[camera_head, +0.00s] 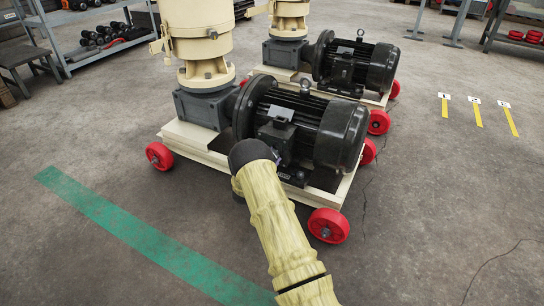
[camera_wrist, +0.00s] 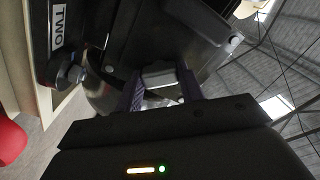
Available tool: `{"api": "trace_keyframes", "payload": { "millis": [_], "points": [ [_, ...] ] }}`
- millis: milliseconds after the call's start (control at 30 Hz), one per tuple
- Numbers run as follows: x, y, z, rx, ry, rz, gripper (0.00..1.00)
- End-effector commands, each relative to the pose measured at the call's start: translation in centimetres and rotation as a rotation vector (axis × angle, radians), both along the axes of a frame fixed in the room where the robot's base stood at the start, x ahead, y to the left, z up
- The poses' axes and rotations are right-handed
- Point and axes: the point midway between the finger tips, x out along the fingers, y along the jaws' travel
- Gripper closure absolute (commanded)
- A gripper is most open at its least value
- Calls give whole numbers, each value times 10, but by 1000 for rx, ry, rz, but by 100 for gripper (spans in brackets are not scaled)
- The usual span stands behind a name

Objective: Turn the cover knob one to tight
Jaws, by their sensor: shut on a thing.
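In the wrist view, the two dark purple fingers of my gripper (camera_wrist: 160,88) are shut on a pale grey piece, cover knob one (camera_wrist: 160,76), beside a dark housing. Its outline is partly hidden by the fingers, and no label for it is readable. A second dark knob (camera_wrist: 70,76) stands at the left under a white label reading "TWO" (camera_wrist: 60,24). In the head view, my arm reaches the near black motor (camera_head: 300,120) by its small cover box (camera_head: 277,135). My fingers and the knobs are hidden there by my wrist.
The near pellet mill stands on a cream base (camera_head: 195,142) with red wheels (camera_head: 328,225). A second mill with a black motor (camera_head: 355,65) stands behind it. Shelves (camera_head: 95,35) are at the back left. The floor to the right is clear, with yellow strips (camera_head: 477,115).

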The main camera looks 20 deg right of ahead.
Motion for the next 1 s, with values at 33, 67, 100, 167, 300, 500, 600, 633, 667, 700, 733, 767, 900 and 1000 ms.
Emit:
{"api": "trace_keyframes", "payload": {
  "millis": [33,67,100,167,300,500,600,633,667,700,733,767,900,1000],
  "points": [
    [-1,1,-1,29,-31,0,85],
    [-1,1,-1,48,-53,0,85],
    [-1,1,-1,71,-83,0,85],
    [-1,1,-1,105,-127,0,85],
    [-1,1,-1,188,-232,0,85],
    [0,1,-1,300,-376,0,85],
    [0,1,-2,349,-438,1,85],
    [0,1,-2,362,-455,1,85],
    [0,2,-2,374,-471,1,85],
    [0,2,-2,390,-491,1,85],
    [0,2,-2,399,-504,0,85],
    [0,2,-2,409,-517,0,85],
    [0,2,-2,442,-559,1,85],
    [0,2,-2,458,-577,2,85]
  ]
}}
